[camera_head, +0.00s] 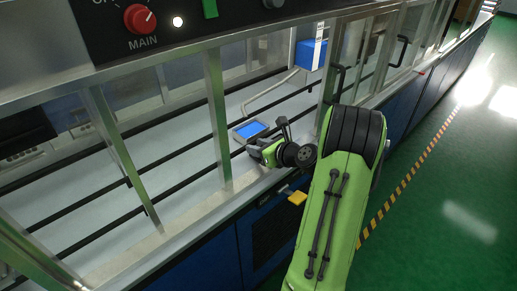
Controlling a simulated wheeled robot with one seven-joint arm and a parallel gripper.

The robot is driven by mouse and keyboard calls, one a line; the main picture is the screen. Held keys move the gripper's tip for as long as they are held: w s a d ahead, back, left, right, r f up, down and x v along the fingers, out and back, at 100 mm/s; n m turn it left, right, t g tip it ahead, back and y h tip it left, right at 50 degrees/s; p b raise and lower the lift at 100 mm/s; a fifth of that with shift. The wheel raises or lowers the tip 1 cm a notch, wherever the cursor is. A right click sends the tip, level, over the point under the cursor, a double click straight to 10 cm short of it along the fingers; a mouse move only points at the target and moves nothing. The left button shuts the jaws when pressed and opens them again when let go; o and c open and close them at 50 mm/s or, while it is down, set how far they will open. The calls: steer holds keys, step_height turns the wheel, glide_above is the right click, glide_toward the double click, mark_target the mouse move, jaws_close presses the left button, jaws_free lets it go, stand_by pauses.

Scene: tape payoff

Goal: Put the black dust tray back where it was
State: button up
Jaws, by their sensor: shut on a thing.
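My green and black gripper (252,150) is inside the cabinet, through the opening in its metal-framed front. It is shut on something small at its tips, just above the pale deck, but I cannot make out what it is. I cannot clearly pick out the black dust tray; my gripper and wrist hide part of that spot.
A blue-screened grey device (251,130) lies on the deck just behind my gripper. Metal posts (217,117) and dark rails (185,150) stand close by. A yellow piece (298,198) is on the cabinet front. Green floor (440,200) is open at right.

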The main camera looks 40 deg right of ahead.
steer(key=shift+f, duration=0.1)
steer(key=o, duration=1)
steer(key=shift+o, duration=0.2)
steer(key=shift+s+r, duration=0.1)
steer(key=shift+r, duration=0.15)
steer(key=p+v, duration=0.2)
steer(key=v, duration=0.9)
steer(key=shift+s, duration=0.4)
